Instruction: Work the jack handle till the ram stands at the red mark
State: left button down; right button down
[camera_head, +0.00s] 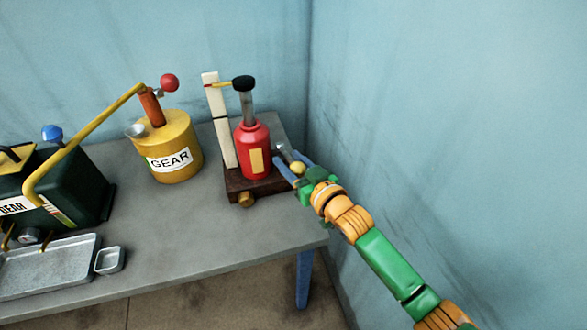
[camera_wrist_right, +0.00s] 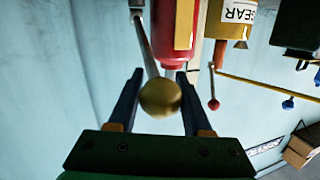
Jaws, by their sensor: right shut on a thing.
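The red bottle jack (camera_head: 254,150) stands upright on a dark wooden base at the table's right end. Its grey ram (camera_head: 247,107) is extended and carries a black cap (camera_head: 243,83). A yellow pointer (camera_head: 220,85) runs from the cap to the white scale post (camera_head: 222,135), level or nearly level with the red mark (camera_head: 208,86). My right gripper (camera_head: 292,165) is shut on the jack handle (camera_wrist_right: 150,62) by its yellow ball knob (camera_wrist_right: 160,98), to the right of the jack. My left gripper is out of view.
A yellow GEAR can (camera_head: 178,150) with a red-knobbed pump stands left of the jack. A dark green GEAR container (camera_head: 80,185), a metal tray (camera_head: 48,270) and a small dish (camera_head: 110,260) are farther left. Blue walls stand close behind and to the right.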

jog(key=shift+w+a+r+p, duration=0.1)
jog(key=shift+w+r+p, duration=0.15)
jog(key=shift+r, duration=0.35)
jog(key=shift+w+a+r+p, duration=0.1)
jog(key=shift+w+r, duration=0.25)
jog(key=shift+r, duration=0.2)
jog(key=c, duration=0.5)
grip_release()
jog(key=shift+o, duration=0.7)
jog(key=shift+w+a+f, duration=0.1)
jog(key=shift+w+f, duration=0.05)
jog(key=shift+w, duration=0.05)
jog(key=v, duration=0.6)
jog(key=shift+s+d+b, duration=0.25)
jog(key=shift+s+b, duration=0.05)
